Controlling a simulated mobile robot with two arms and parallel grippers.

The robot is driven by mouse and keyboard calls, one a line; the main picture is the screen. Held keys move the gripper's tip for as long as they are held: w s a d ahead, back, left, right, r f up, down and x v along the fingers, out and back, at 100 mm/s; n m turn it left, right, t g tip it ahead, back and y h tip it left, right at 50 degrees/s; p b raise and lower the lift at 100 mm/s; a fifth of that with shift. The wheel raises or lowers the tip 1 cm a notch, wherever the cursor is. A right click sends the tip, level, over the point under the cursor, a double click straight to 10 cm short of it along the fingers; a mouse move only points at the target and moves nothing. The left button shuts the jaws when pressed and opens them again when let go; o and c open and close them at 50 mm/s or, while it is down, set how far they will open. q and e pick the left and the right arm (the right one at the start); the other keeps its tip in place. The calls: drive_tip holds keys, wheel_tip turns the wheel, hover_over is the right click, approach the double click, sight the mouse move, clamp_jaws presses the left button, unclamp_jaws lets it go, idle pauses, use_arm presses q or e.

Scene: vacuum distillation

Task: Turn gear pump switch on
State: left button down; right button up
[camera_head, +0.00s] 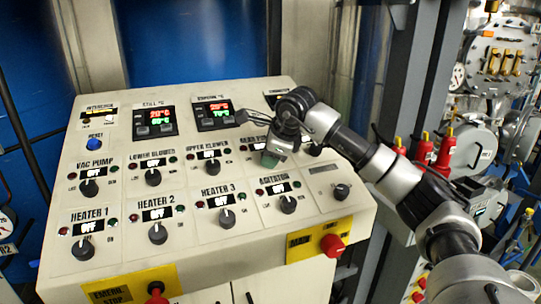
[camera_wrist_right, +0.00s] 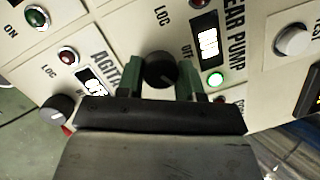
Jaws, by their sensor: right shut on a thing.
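The gear pump switch is a black rotary knob (camera_wrist_right: 160,69) on the sloped white control panel (camera_head: 130,215). In the right wrist view it sits between the two green fingers of my right gripper (camera_wrist_right: 159,86), which is shut on it. Beside the knob, the gear pump display (camera_wrist_right: 208,42) is lit, but its text is hard to read. The green lamp (camera_wrist_right: 215,79) below the display glows. In the head view my right gripper (camera_head: 270,159) covers the gear pump knob. My left gripper is not in view.
The agitator knob (camera_head: 288,204) is just below my right gripper, and the upper blower knob (camera_head: 211,167) is to its left.

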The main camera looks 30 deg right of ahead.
drive_tip(key=shift+r, duration=0.1)
drive_tip(key=o, duration=0.9)
drive_tip(key=b+v, duration=0.2)
drive_tip(key=v, duration=0.8)
drive_tip(key=shift+s+r, duration=0.2)
drive_tip(key=shift+r, duration=0.15)
